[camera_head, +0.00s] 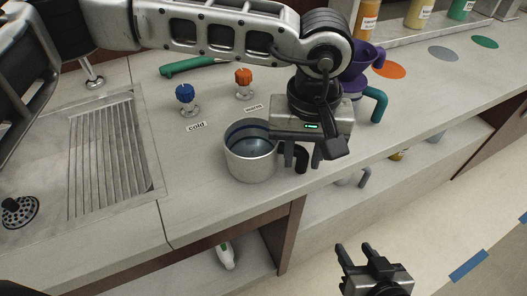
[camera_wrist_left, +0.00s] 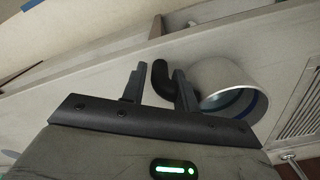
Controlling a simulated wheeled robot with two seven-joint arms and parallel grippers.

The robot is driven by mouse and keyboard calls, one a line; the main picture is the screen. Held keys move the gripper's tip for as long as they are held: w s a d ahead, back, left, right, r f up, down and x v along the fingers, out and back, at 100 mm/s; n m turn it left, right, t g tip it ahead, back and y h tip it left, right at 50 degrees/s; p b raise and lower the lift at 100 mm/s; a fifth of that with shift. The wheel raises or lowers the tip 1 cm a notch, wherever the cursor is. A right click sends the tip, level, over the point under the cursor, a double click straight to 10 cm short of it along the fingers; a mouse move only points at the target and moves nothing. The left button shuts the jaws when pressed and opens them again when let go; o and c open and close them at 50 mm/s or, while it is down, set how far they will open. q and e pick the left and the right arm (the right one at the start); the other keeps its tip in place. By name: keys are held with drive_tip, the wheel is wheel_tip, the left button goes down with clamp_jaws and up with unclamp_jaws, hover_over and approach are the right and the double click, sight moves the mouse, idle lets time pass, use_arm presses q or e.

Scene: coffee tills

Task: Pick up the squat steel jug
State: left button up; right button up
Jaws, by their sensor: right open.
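The squat steel jug (camera_head: 252,162) stands upright on the counter, with a dark blue band inside its rim and a black handle (camera_head: 301,160) on its right side. My left gripper (camera_head: 303,157) is at the handle, with its fingers pointing down. In the left wrist view the jug (camera_wrist_left: 226,82) is just right of the fingers. The handle (camera_wrist_left: 160,78) shows between the two open fingers of my left gripper (camera_wrist_left: 160,72), with a gap on its left; contact on the right is unclear. My right gripper (camera_head: 354,255) is open and empty, away from the counter at the lower right.
Blue (camera_head: 185,95) and orange (camera_head: 243,78) taps stand behind the jug. A purple funnel-like thing (camera_head: 369,55) and a teal handle (camera_head: 378,104) show beside my left arm. A ribbed drain (camera_head: 108,160) lies left. The counter in front of the jug is clear.

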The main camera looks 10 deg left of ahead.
use_arm(q)
clamp_jaws()
drive_tip(key=shift+r, duration=0.1)
